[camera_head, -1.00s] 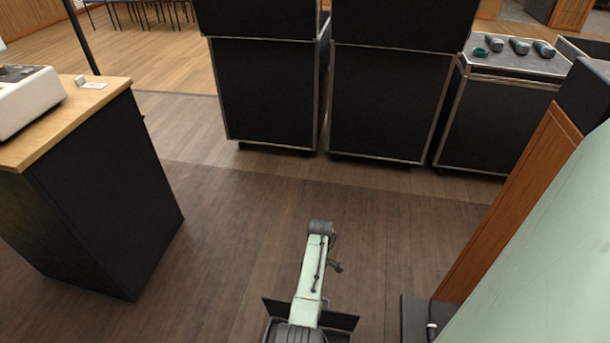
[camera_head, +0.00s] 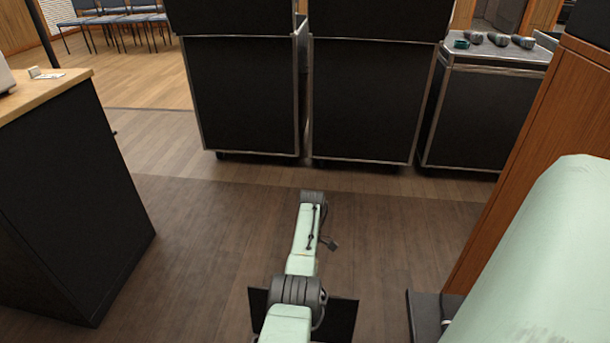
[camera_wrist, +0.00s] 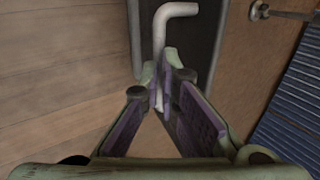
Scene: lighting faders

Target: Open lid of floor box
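No thing is clearly recognisable as the floor box or its lid. A low dark panel (camera_head: 425,315) lies on the floor at the lower right of the head view, beside a wooden cabinet side, with a small pale piece on it. In the wrist view, a pale bent rod (camera_wrist: 176,10) stands before a dark strip (camera_wrist: 196,45). The rod's lower part runs down between the fingertips of my gripper (camera_wrist: 162,72). The fingertips are close together around the rod; I cannot tell whether they touch it. My gripper is out of sight in the head view.
A wooden cabinet side (camera_head: 530,150) rises at the right. A black desk with a wooden top (camera_head: 50,90) stands at the left. Black cases (camera_head: 245,95) and (camera_head: 365,100) line the back. The wrist view shows a blue slatted thing (camera_wrist: 290,140).

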